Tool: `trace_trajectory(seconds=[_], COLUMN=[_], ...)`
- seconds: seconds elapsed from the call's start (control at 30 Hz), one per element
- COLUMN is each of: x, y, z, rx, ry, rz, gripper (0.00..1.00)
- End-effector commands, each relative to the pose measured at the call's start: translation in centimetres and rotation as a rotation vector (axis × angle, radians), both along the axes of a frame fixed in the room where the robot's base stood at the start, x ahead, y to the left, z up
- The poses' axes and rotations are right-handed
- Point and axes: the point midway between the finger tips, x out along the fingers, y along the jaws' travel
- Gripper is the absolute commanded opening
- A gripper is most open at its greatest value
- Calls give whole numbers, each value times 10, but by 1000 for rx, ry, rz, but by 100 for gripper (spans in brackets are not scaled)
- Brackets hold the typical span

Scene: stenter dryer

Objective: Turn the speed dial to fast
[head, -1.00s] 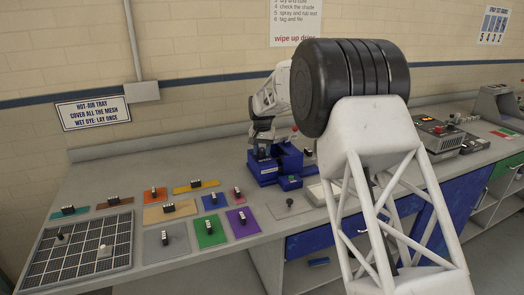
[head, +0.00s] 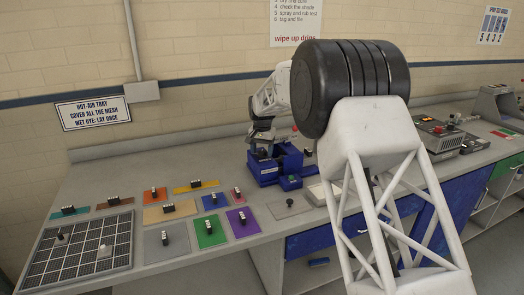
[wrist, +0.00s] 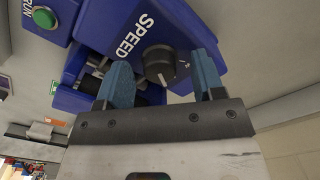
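The speed dial (wrist: 160,66) is a round dark knob with a pale pointer line, on a blue housing (wrist: 203,25) lettered SPEED, in the wrist view. The small marks beside the dial are too small to read. My gripper (wrist: 161,72) is open, with one blue finger on each side of the dial in the picture. I see a gap between each finger and the knob, and cannot tell the depth between them. In the head view my gripper (head: 263,148) is at the blue machine (head: 266,172), and the dial cannot be made out there.
A green RUN button (wrist: 44,18) sits on a blue box left of the dial. Coloured mats (head: 208,233) with small dark pieces and a mesh tray (head: 80,248) lie on the bench left of the machine. A control box (head: 440,134) stands at the right.

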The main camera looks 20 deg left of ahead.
Motion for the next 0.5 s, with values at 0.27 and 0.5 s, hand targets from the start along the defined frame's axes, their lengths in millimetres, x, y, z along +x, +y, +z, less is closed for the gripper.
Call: trace_trajectory(seconds=[0.27,0.5], x=[0,0], y=[0,0], z=[2,18], rx=[0,0], ry=[0,0], rz=[0,0], gripper=[62,62])
